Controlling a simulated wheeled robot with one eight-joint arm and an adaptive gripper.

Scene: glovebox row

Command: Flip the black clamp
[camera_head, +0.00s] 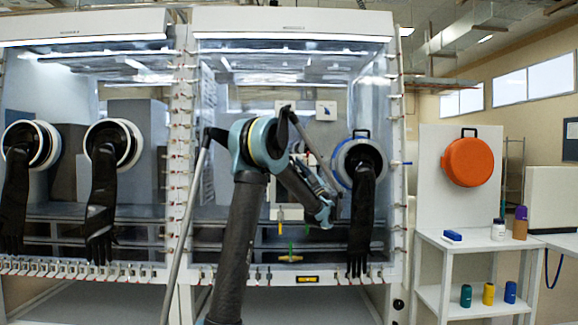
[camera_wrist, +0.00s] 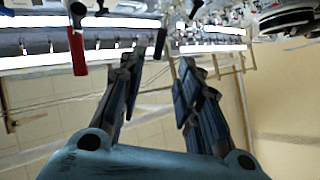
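My gripper (camera_head: 326,216) is in front of the right glovebox window in the head view. In the wrist view its two dark fingers (camera_wrist: 158,66) are spread apart with nothing between them. A dark, narrow handle (camera_wrist: 160,42), which looks like the black clamp, shows just beyond the gap between the fingertips. It appears apart from the fingers, though its exact distance is hard to tell. A clamp with a red handle (camera_wrist: 78,52) hangs to its left. In the head view my arm partly covers the window, and I cannot single out the black clamp there.
A glovebox frame (camera_head: 183,150) lined with small clamps surrounds the window. A black glove (camera_head: 362,215) hangs from the port right of my gripper. A yellow-handled valve (camera_head: 290,257) sits low on the window. A white shelf (camera_head: 470,240) with bottles stands at right.

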